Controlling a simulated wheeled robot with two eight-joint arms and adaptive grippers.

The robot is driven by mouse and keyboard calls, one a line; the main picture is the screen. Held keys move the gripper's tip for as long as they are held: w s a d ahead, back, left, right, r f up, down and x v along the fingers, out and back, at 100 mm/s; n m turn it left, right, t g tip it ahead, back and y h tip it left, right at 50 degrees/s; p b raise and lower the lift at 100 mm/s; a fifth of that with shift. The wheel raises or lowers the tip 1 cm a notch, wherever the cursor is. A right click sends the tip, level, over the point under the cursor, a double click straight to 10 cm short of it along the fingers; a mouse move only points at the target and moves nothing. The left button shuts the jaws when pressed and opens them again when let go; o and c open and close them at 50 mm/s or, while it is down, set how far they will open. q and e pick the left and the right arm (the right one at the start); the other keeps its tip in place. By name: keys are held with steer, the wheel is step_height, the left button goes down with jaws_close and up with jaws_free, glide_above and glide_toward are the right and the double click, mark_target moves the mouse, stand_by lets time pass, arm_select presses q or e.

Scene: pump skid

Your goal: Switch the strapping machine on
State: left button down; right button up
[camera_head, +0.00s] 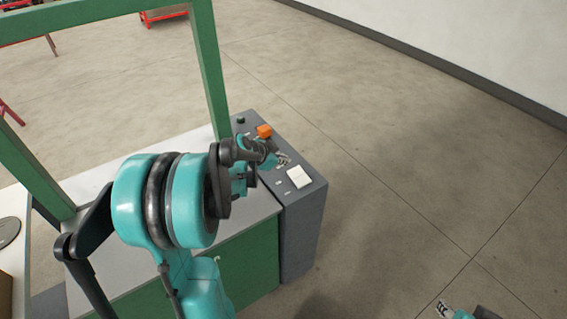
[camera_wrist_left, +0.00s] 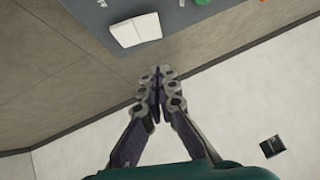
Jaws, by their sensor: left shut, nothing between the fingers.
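The strapping machine has a green frame (camera_head: 213,70) and a grey control box (camera_head: 303,225) at its right end. On the box top are a white rocker-like switch (camera_head: 299,177), an orange knob (camera_head: 264,131) and a small dark knob (camera_head: 240,120). My left gripper (camera_head: 283,160) is over the box top, between the orange knob and the white switch in the head view, partly hidden by my arm. In the left wrist view its fingers (camera_wrist_left: 158,84) are shut and empty, and the white switch (camera_wrist_left: 136,30) lies ahead, apart from the tips. My right gripper (camera_head: 442,308) shows only slightly at the bottom edge.
A green button (camera_wrist_left: 203,2) shows at the top of the left wrist view. The floor (camera_head: 420,190) right of the box is clear up to the white wall (camera_head: 470,40). Red-framed items (camera_head: 163,16) stand far back.

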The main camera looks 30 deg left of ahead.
mark_target(297, 168)
arm_select(q)
steer(key=b+x, duration=0.2)
steer(key=x, duration=0.5)
steer(key=shift+w+f, duration=0.2)
steer(key=shift+f, duration=0.2)
steer(key=shift+w+a+f+b, duration=0.15)
steer(key=shift+f+b, duration=0.25)
steer(key=shift+f, duration=0.2)
steer(key=shift+s+a+f+b, duration=0.1)
steer(key=shift+a+f+b, duration=0.1)
steer(key=shift+f+b, duration=0.3)
steer(key=shift+w+a+f, duration=0.1)
steer(key=shift+a+f, duration=0.05)
steer(key=shift+f, duration=0.45)
